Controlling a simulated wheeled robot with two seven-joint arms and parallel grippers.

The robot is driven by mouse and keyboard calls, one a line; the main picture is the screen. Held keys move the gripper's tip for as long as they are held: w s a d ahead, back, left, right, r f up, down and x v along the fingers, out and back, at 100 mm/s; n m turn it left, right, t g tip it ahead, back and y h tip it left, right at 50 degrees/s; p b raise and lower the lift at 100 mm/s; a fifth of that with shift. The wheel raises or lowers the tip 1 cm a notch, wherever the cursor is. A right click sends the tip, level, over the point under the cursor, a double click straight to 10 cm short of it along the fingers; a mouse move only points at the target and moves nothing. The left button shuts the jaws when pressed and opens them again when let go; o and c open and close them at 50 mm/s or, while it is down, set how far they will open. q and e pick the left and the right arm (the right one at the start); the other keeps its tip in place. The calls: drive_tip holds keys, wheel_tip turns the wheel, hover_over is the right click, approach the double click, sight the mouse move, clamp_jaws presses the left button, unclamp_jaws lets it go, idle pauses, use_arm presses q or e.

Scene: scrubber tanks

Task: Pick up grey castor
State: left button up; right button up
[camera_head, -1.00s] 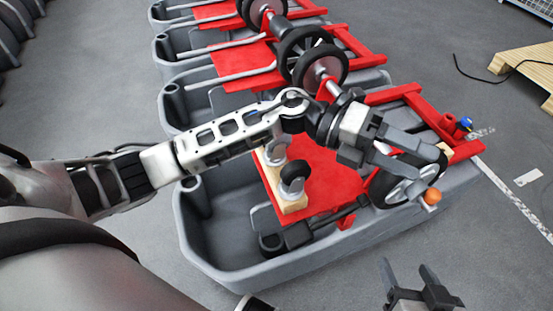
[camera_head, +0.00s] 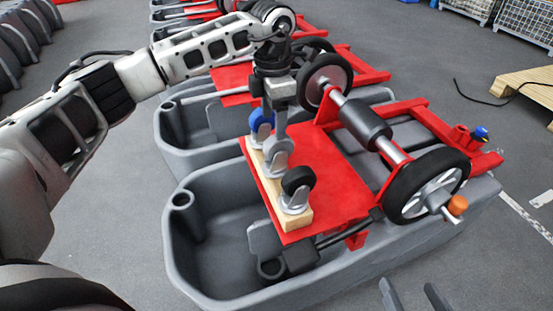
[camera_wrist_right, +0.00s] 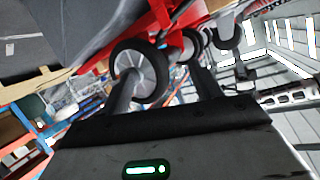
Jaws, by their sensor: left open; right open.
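The grey castor (camera_head: 279,158) stands on a wooden block (camera_head: 268,187) on the red plate, between a blue-wheeled castor (camera_head: 261,122) and a black-wheeled castor (camera_head: 297,182). My left gripper (camera_head: 276,132) points down with its fingers open, right above the grey castor and close to the blue one. Whether a finger touches either castor I cannot tell. My right gripper (camera_head: 412,292) is open and empty at the bottom edge of the head view. Its fingers also show in the right wrist view (camera_wrist_right: 163,84), with a spoked wheel beyond them.
The red plate (camera_head: 335,180) lies across a grey tank (camera_head: 190,245). A large black wheel (camera_head: 425,185) with an orange knob (camera_head: 457,205) and a roller (camera_head: 365,122) stand to the right. More tanks stand behind. A pallet (camera_head: 525,75) lies at the far right.

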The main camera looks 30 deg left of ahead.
sight(277, 148)
use_arm(q)
wheel_tip(277, 148, down, 4)
drive_tip(key=shift+r+b, duration=0.15)
drive_tip(key=shift+b, duration=0.15)
drive_tip(key=f, duration=0.1)
drive_tip(key=f+b, duration=0.1)
drive_tip(key=f, duration=0.1)
drive_tip(key=f+b, duration=0.1)
drive_tip(key=f, duration=0.1)
drive_tip(key=shift+w+d+f, duration=0.1)
drive_tip(key=shift+d, duration=0.2)
drive_tip(key=c, duration=1.3)
use_arm(e)
drive_tip(key=shift+w+a+r+m+t+y, duration=0.15)
drive_tip(key=shift+a+r+m+t+y, duration=0.15)
drive_tip(key=shift+a+r+t+y, duration=0.3)
